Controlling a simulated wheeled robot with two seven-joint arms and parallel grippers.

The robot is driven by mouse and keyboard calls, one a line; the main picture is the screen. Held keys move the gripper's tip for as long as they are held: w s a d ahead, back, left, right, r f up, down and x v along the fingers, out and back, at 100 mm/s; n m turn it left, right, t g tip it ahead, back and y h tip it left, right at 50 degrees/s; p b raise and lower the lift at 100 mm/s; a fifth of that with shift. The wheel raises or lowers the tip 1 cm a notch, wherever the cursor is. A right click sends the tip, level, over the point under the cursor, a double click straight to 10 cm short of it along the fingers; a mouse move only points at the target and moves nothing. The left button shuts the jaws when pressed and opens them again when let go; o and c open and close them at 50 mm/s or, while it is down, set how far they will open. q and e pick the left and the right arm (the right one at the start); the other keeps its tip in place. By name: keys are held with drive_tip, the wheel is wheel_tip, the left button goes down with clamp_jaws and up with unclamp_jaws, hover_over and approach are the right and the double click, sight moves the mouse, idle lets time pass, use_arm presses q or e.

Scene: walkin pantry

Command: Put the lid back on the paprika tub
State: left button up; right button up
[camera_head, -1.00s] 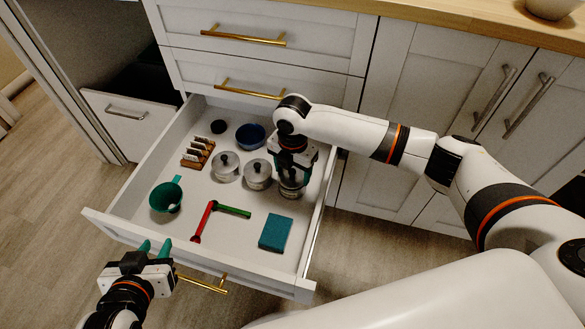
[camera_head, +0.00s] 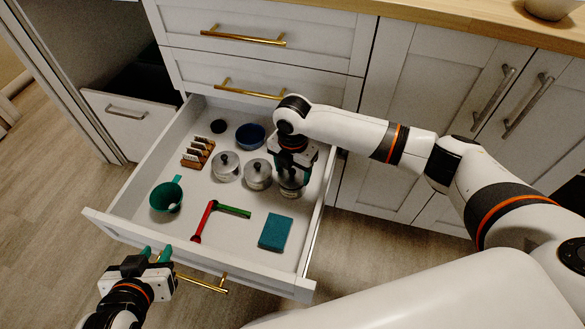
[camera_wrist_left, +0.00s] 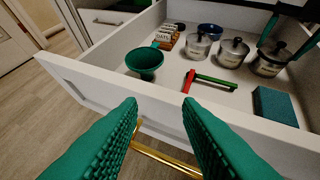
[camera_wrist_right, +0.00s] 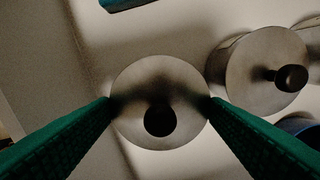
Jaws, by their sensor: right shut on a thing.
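My right gripper (camera_wrist_right: 160,104) is shut on the rim of a round grey metal lid (camera_wrist_right: 160,85) with a black knob. In the head view the right gripper (camera_head: 291,178) points straight down at the right side of the open drawer. The paprika tub (camera_wrist_left: 268,66), a metal tub with a label, stands upright below it. The lid is at the tub's mouth; I cannot tell whether it is fully seated. The tub's label is too small to read. My left gripper (camera_wrist_left: 160,115) is open and empty, in front of the drawer's front panel.
Two lidded metal tubs (camera_head: 258,175) (camera_head: 226,167) stand left of the held one. The drawer's right wall is close.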

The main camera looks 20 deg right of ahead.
use_arm(q)
drive_tip(key=shift+s, duration=0.15)
drive_tip(key=shift+s+a+f+g, duration=0.25)
drive_tip(key=shift+s+f+g, duration=0.4)
drive_tip(key=shift+s, duration=0.1)
drive_tip(key=shift+s+a+f+g+y+p, duration=0.3)
drive_tip(key=shift+s+f+g+p, duration=0.15)
drive_tip(key=shift+s, duration=0.25)
idle(0.6)
drive_tip(key=shift+s+a, duration=0.1)
drive_tip(key=shift+s, duration=0.15)
drive_tip(key=shift+s+a+f+g, duration=0.2)
drive_tip(key=shift+s+f+g, duration=0.1)
drive_tip(key=shift+s+g, duration=0.3)
idle(0.6)
drive_tip(key=shift+s+a+f+p, duration=0.1)
drive_tip(key=shift+s+p, duration=0.1)
drive_tip(key=shift+p, duration=0.1)
drive_tip(key=shift+s+a+f+g+y, duration=0.1)
drive_tip(key=shift+s+f+g+y, duration=0.05)
drive_tip(key=shift+s+g, duration=0.2)
drive_tip(key=shift+s+a+f+g+y, duration=0.15)
drive_tip(key=shift+s+g, duration=0.1)
drive_tip(key=shift+s, duration=0.2)
use_arm(e)
drive_tip(key=shift+f, duration=0.1)
